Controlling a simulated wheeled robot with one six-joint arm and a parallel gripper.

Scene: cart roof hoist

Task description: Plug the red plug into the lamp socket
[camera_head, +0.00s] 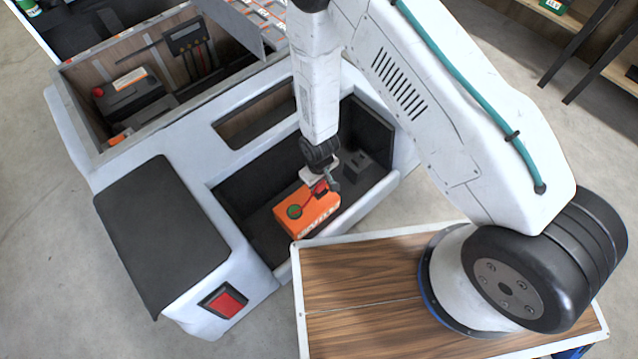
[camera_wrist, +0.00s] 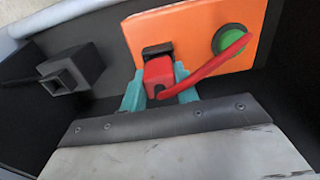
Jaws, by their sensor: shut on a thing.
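The red plug (camera_wrist: 158,72) sits between the teal fingers of my gripper (camera_wrist: 160,90), which is shut on it. A black piece on the orange box (camera_wrist: 188,30) shows right behind the plug; I cannot tell whether they touch. A red cable runs from the plug to a round green cap (camera_wrist: 230,40) on that box. In the head view my gripper (camera_head: 322,186) is over the orange box (camera_head: 315,212) in the cart's open bay. A black block with a square opening (camera_wrist: 68,72), apparently the lamp socket, stands left of the plug; it also shows in the head view (camera_head: 352,172).
The bay's dark walls (camera_head: 370,130) and the white cart body (camera_head: 205,190) surround the work area. A wood-topped surface (camera_head: 350,285) lies in front. A second compartment at the back left holds a dark battery-like box (camera_head: 130,95) and a meter (camera_head: 186,37).

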